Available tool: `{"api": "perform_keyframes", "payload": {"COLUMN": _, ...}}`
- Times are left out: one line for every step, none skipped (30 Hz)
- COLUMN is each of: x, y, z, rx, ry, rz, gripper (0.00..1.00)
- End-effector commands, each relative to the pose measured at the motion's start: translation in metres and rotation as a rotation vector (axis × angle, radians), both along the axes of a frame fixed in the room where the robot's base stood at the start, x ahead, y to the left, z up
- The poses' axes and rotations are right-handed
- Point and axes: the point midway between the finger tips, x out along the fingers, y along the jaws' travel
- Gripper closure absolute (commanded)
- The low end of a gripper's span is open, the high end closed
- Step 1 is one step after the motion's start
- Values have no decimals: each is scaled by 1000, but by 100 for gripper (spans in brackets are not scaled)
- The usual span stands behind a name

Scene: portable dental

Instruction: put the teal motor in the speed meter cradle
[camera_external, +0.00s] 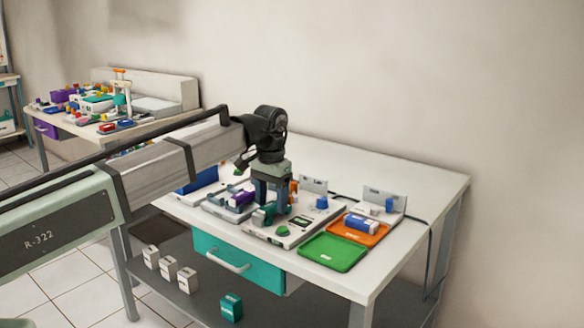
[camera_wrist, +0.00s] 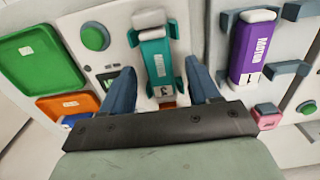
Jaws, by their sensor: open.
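In the external view the teal motor (camera_external: 262,216) shows just under and in front of my gripper (camera_external: 272,203). In the wrist view my gripper (camera_wrist: 162,84) is open, with one finger on each side of the motor's near end. Gaps show between the fingers and the motor, and it holds nothing.
A purple motor (camera_wrist: 249,50) lies in the neighbouring cradle. A green tray (camera_external: 333,252) and an orange tray (camera_external: 376,235) with a blue motor (camera_external: 361,224) stand to the right in the external view. Upright plates (camera_external: 313,186) rise behind the panels.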

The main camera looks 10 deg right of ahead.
Motion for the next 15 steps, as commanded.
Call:
{"api": "perform_keyframes", "payload": {"x": 0, "y": 0, "z": 2, "rx": 0, "ry": 0, "rz": 0, "gripper": 39}}
{"api": "perform_keyframes", "payload": {"x": 0, "y": 0, "z": 3, "rx": 0, "ry": 0, "rz": 0, "gripper": 39}}
{"api": "perform_keyframes", "payload": {"x": 0, "y": 0, "z": 6, "rx": -1, "ry": -1, "rz": 0, "gripper": 39}}
{"api": "perform_keyframes", "payload": {"x": 0, "y": 0, "z": 8, "rx": -1, "ry": -1, "rz": 0, "gripper": 39}}
{"api": "perform_keyframes", "payload": {"x": 0, "y": -1, "z": 11, "rx": -1, "ry": -1, "rz": 0, "gripper": 39}}
{"api": "perform_keyframes", "payload": {"x": 1, "y": -1, "z": 16, "rx": -1, "ry": -1, "rz": 0, "gripper": 39}}
{"api": "perform_keyframes", "payload": {"x": 1, "y": -1, "z": 21, "rx": -2, "ry": -2, "rz": 0, "gripper": 39}}
{"api": "perform_keyframes", "payload": {"x": 1, "y": -1, "z": 26, "rx": -1, "ry": -1, "rz": 0, "gripper": 39}}
{"api": "perform_keyframes", "payload": {"x": 1, "y": -1, "z": 32, "rx": -1, "ry": -1, "rz": 0, "gripper": 39}}
{"api": "perform_keyframes", "payload": {"x": 1, "y": -1, "z": 37, "rx": -1, "ry": -1, "rz": 0, "gripper": 39}}
{"api": "perform_keyframes", "payload": {"x": 1, "y": -1, "z": 43, "rx": -2, "ry": -2, "rz": 0, "gripper": 39}}
{"api": "perform_keyframes", "payload": {"x": 1, "y": -1, "z": 50, "rx": -2, "ry": -2, "rz": 0, "gripper": 39}}
{"api": "perform_keyframes", "payload": {"x": 1, "y": -1, "z": 56, "rx": -1, "ry": -1, "rz": 0, "gripper": 39}}
{"api": "perform_keyframes", "payload": {"x": 1, "y": -1, "z": 61, "rx": -1, "ry": -1, "rz": 0, "gripper": 39}}
{"api": "perform_keyframes", "payload": {"x": 1, "y": -1, "z": 68, "rx": -2, "ry": -2, "rz": 0, "gripper": 39}}
